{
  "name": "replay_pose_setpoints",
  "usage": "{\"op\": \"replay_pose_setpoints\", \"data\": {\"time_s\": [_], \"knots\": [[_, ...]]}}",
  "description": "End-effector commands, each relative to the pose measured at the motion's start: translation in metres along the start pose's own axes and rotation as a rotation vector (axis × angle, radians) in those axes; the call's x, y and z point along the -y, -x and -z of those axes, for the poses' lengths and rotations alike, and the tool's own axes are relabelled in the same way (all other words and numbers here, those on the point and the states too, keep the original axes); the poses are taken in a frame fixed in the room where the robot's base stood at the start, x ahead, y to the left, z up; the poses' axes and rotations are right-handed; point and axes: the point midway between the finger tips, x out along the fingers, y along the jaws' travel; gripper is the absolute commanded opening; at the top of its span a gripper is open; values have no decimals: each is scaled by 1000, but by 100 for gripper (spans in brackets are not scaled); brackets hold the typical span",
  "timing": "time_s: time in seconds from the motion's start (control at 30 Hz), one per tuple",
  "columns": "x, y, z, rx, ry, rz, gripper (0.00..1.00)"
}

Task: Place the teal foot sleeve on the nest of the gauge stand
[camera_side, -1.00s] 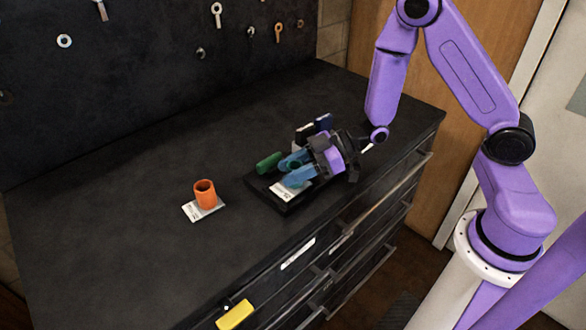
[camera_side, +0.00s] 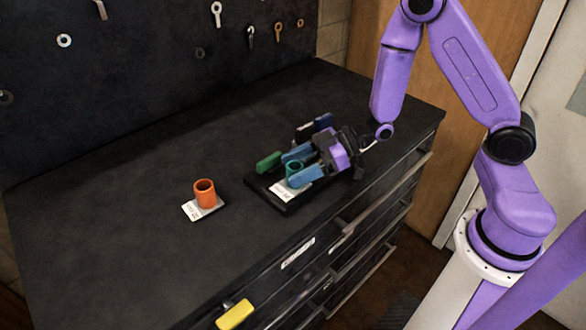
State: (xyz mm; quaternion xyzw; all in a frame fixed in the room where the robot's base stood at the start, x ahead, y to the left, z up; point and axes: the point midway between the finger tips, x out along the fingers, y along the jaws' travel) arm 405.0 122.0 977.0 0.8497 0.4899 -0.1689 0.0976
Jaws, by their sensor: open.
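The teal foot sleeve (camera_side: 293,168) stands at the black gauge stand (camera_side: 289,206), with its round open top showing between my fingers. My gripper (camera_side: 297,167) reaches in from the right with its two blue fingers spread, one on the far side of the sleeve and one on the near side. The near finger hides part of the sleeve, and its lower end and the nest are hidden. I cannot tell whether the sleeve is fully seated. The stand has a white label on its front left part.
A green cylinder (camera_side: 268,162) lies by the stand's far left edge. Dark blue and black blocks (camera_side: 314,127) stand behind my gripper. An orange cup-like sleeve (camera_side: 204,193) stands on a white card to the left. A yellow object (camera_side: 235,314) is at the front edge. The left bench top is clear.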

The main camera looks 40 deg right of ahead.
Motion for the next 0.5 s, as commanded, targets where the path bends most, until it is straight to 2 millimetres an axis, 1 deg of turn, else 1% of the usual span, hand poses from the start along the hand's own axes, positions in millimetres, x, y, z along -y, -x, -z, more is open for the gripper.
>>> {"op": "replay_pose_setpoints", "data": {"time_s": [0.03, 0.1, 0.3, 0.4, 0.5], "knots": [[-1, 9, 0, 0, -2, -4, 65], [-1, 21, 0, 0, -2, -5, 65], [-1, 50, 0, -1, -1, -4, 65], [0, 58, 0, 0, -1, -2, 65], [0, 63, 0, 0, -1, -1, 65]]}}
